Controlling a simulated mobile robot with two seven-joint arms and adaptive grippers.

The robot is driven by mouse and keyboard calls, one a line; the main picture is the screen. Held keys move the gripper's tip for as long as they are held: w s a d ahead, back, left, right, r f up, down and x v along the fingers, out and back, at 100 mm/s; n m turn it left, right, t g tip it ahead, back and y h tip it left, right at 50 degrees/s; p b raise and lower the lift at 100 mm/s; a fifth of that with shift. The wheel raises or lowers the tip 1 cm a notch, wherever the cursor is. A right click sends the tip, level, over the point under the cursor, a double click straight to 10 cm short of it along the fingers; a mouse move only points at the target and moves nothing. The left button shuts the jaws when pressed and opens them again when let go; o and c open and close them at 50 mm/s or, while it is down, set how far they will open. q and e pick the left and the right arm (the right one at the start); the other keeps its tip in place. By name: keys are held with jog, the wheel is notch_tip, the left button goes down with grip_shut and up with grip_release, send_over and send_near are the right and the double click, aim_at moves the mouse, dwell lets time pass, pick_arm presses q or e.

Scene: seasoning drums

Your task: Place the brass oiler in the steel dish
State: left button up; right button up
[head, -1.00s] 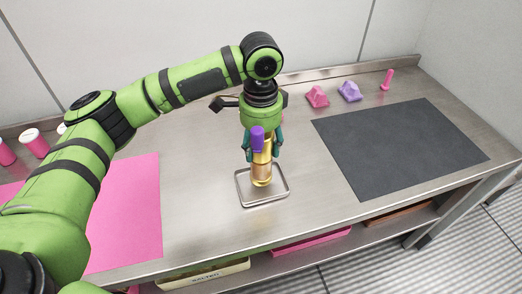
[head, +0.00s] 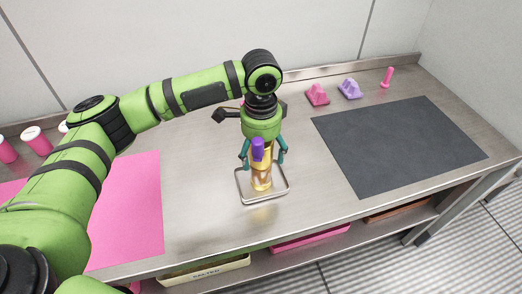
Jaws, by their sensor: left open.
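The brass oiler (head: 261,177) is a gold-coloured cylinder with a purple top. It stands upright in the steel dish (head: 276,199), a shallow tray with a raised rim near the front middle of the bench. My left gripper (head: 262,160) is above and around the oiler's upper part, its teal fingers spread apart on either side with gaps to it. The left gripper is open. My right gripper is not in view.
A dark mat (head: 400,145) lies on the right and a pink mat (head: 125,210) on the left. Pink (head: 317,94) and purple (head: 349,89) blocks and a pink peg (head: 387,77) stand at the back. Pink-and-white drums (head: 35,140) stand at the far left.

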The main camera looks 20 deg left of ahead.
pick_arm(q)
notch_tip(320, 180, up, 12)
jog(key=shift+f+b, duration=0.1)
jog(key=shift+b, duration=0.7)
jog(key=shift+r, duration=0.25)
